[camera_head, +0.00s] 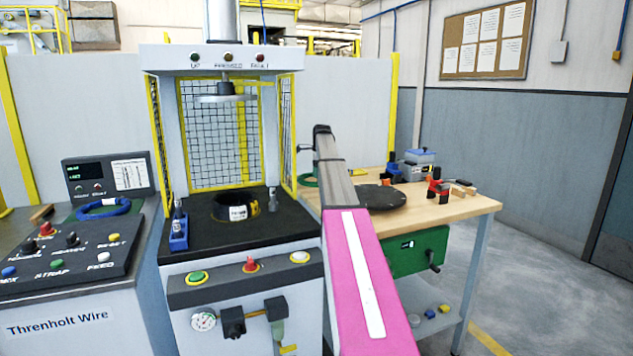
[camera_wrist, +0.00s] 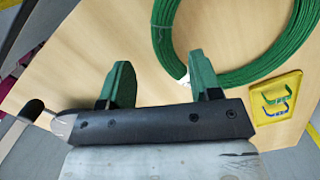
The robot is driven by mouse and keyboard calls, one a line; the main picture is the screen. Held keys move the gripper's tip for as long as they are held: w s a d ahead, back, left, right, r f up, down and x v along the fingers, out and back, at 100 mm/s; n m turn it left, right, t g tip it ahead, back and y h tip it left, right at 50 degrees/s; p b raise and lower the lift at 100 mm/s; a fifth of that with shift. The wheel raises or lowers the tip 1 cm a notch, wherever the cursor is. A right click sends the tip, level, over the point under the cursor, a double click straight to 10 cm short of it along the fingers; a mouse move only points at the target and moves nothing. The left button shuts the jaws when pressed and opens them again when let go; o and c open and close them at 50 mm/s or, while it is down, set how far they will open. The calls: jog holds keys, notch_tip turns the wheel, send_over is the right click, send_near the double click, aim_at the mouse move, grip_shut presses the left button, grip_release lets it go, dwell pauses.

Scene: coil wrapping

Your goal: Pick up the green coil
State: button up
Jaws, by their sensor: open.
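The green coil (camera_wrist: 240,75) lies flat on the wooden table at the upper right of the wrist view, its top cut off by the frame. A small white patch shows on its lower left. In the head view a green sliver of it (camera_head: 308,181) shows just left of my arm, which hides the rest.
A yellow patch (camera_wrist: 277,100) lies on the table right of the gripper. A dark round plate (camera_head: 380,197) and red clamp (camera_head: 438,187) stand on the bench (camera_head: 460,205). The caged press (camera_head: 295,215) holds a black coil (camera_head: 236,208); a blue coil (camera_head: 103,208) lies left.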

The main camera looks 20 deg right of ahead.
jog(key=shift+w+f, duration=0.2)
jog(key=shift+f, duration=2.45)
grip_shut()
